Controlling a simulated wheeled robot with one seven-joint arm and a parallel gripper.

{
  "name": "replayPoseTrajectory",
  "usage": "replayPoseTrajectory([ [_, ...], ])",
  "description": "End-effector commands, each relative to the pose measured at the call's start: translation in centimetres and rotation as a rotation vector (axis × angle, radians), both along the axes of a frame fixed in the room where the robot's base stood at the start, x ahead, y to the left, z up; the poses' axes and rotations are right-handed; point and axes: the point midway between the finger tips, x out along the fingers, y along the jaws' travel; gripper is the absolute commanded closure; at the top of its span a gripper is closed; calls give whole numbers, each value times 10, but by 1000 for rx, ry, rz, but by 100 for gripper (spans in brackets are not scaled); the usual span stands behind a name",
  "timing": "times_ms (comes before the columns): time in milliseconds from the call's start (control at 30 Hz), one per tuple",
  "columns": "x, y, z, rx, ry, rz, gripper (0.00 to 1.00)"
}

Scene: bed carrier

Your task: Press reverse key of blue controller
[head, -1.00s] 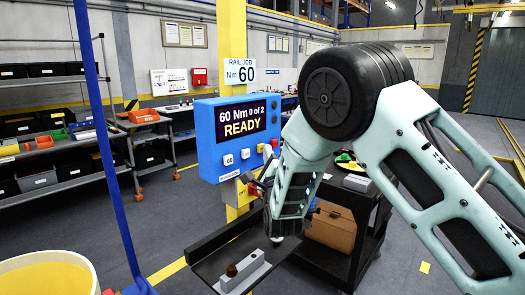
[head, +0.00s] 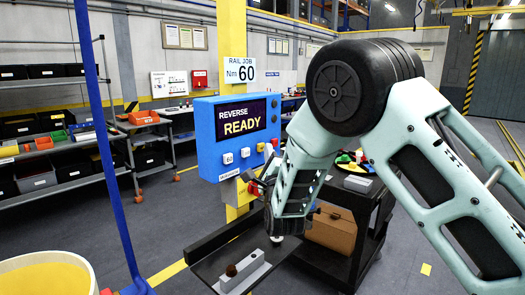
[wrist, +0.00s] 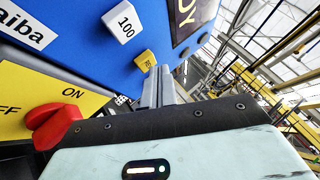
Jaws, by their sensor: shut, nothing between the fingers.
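The blue controller (head: 205,140) hangs on the yellow post, and its screen (head: 242,119) reads "REVERSE READY". Below the screen is a row of keys. In the wrist view the yellow key (wrist: 146,60), partly lettered "REV", sits next to a white key (wrist: 121,26) marked 100. My gripper (wrist: 158,84) is shut and empty, its fingertips right by the yellow key; I cannot tell whether they touch it. In the head view my gripper (head: 258,181) is at the controller's lower right, its tips partly hidden.
A red switch handle (wrist: 55,127) on a yellow ON/OFF plate (wrist: 22,105) is close beside my gripper. Below lies a tray with a grey block (head: 243,272). A dark cart with a brown box (head: 331,230) stands to the right, and a blue pole (head: 107,150) at left.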

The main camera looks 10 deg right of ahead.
Motion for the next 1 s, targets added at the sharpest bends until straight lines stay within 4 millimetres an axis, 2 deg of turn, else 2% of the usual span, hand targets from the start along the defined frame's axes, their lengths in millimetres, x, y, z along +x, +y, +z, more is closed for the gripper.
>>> replayPoseTrajectory([
  [167, -7, -5, -2, 0, 0, 0, 100],
  [567, -11, -8, -2, 0, 1, -1, 100],
  [1000, -44, -32, -2, 0, -1, -1, 100],
])
